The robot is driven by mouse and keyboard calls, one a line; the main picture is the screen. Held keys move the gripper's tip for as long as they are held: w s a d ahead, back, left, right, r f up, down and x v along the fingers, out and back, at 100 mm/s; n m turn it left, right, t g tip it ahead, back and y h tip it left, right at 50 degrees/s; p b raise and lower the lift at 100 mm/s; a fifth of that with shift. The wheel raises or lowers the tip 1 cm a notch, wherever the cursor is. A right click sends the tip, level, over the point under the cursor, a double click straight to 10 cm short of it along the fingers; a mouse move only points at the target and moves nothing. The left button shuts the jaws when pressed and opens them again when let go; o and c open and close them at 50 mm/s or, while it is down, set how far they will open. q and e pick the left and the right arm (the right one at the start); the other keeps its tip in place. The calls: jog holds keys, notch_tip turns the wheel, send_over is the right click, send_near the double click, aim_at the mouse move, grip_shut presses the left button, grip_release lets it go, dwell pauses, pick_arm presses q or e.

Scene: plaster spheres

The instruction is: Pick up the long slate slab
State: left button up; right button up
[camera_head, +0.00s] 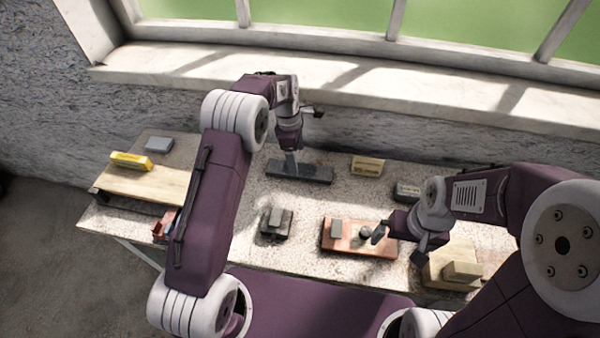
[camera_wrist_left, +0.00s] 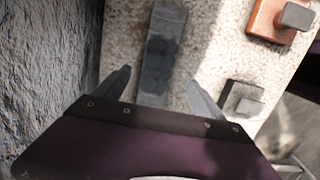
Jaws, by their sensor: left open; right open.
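The long slate slab (camera_head: 308,175) is a dark grey bar lying flat at the back of the table, near the wall. In the left wrist view the slab (camera_wrist_left: 165,30) runs up the middle, with a darker shadowed patch. My left gripper (camera_head: 291,163) is open above the slab, in front of its left half. In the wrist view the fingers of my left gripper (camera_wrist_left: 162,90) stand apart on either side of the slab. Its near end is hidden by the gripper body. My right gripper (camera_head: 398,246) is open near the right end of the reddish board.
The reddish board (camera_head: 345,245) carries a grey block and a dark round piece. A small dark block stack (camera_head: 276,222) sits front-centre. A tan block (camera_head: 367,166) and dark block (camera_head: 406,190) lie to the right. A wooden board (camera_head: 150,182) with a yellow block is left.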

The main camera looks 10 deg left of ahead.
aim_at(299, 166)
pick_arm(q)
jog(key=f, duration=0.6)
jog(key=shift+w+d+f, duration=0.25)
jog(key=shift+d+f, duration=0.1)
jog(key=shift+r, duration=0.1)
grip_shut()
